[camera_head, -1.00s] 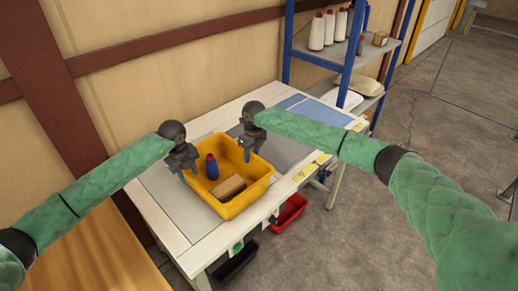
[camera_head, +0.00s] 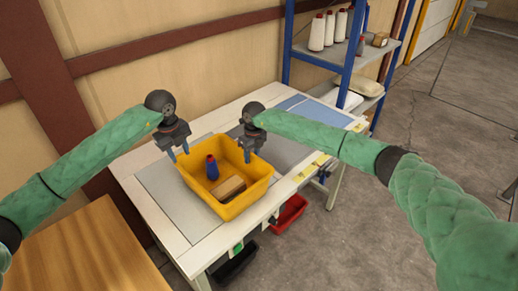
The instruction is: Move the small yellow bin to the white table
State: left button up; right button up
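The yellow bin (camera_head: 236,207) sits on the white table (camera_head: 202,248), over its grey mat. Inside it are a blue spool with a red top (camera_head: 212,167) and a tan block (camera_head: 230,187).
A blue-framed shelf (camera_head: 347,58) with white thread cones (camera_head: 317,32) stands behind the table's right end. A red bin (camera_head: 289,213) and a black bin (camera_head: 236,264) are below the table. A wooden table (camera_head: 88,255) is at lower left.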

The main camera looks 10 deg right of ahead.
notch_tip(320, 180, up, 12)
jog(key=shift+w+d, duration=0.4)
jog(key=shift+d, duration=0.05)
jog(key=shift+f, duration=0.15)
dwell(0.5)
